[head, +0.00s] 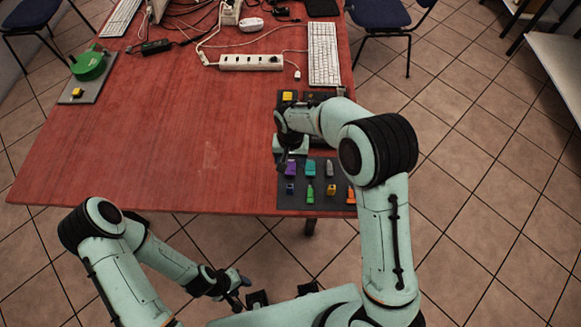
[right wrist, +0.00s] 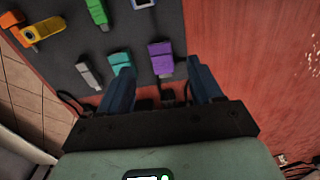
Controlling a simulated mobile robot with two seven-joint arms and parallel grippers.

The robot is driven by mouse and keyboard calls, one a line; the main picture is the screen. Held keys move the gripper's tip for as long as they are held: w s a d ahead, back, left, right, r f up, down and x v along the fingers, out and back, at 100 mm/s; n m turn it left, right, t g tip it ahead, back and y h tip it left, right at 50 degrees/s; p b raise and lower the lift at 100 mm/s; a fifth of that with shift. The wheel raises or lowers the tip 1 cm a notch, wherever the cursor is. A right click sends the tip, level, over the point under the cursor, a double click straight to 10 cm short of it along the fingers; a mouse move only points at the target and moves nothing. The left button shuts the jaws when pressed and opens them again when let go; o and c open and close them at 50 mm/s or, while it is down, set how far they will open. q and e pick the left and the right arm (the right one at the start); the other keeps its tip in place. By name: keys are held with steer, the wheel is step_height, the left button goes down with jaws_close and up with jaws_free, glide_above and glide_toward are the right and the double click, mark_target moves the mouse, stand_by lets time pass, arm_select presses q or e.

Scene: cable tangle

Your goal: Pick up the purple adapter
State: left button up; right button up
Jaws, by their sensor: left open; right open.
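The purple adapter (head: 291,168) lies on the dark mat (head: 285,203) near the table's front edge. In the right wrist view the purple adapter (right wrist: 160,55) appears just ahead of the gap between my right fingers, and a thin cable end shows below it. My right gripper (right wrist: 160,78) is open and empty, with one finger on each side of that gap. In the head view my right gripper (head: 287,158) is beside the adapter, partly hidden by its own arm. My left gripper (head: 240,291) is open, below the table's front edge and away from the mat.
A teal adapter (right wrist: 120,60) sits close to my left-hand finger in the right wrist view, with a grey one (right wrist: 88,75) beyond it. Several other coloured adapters share the mat. A power strip (head: 250,62), a keyboard (head: 324,54) and cables lie further back. The table's left-middle is clear.

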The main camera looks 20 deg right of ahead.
mark_target(291, 170)
steer(key=f, duration=0.5)
steer(key=shift+w+f, duration=0.3)
arm_select(q)
steer(key=shift+w+r, duration=0.2)
steer(key=shift+r, duration=0.05)
arm_select(e)
steer(key=shift+c, duration=0.3)
jaws_close()
steer(key=shift+r, duration=0.15)
arm_select(q)
steer(key=shift+w+r+p, duration=0.55)
steer(key=shift+r+p, duration=0.2)
arm_select(e)
step_height(291, 170, up, 20)
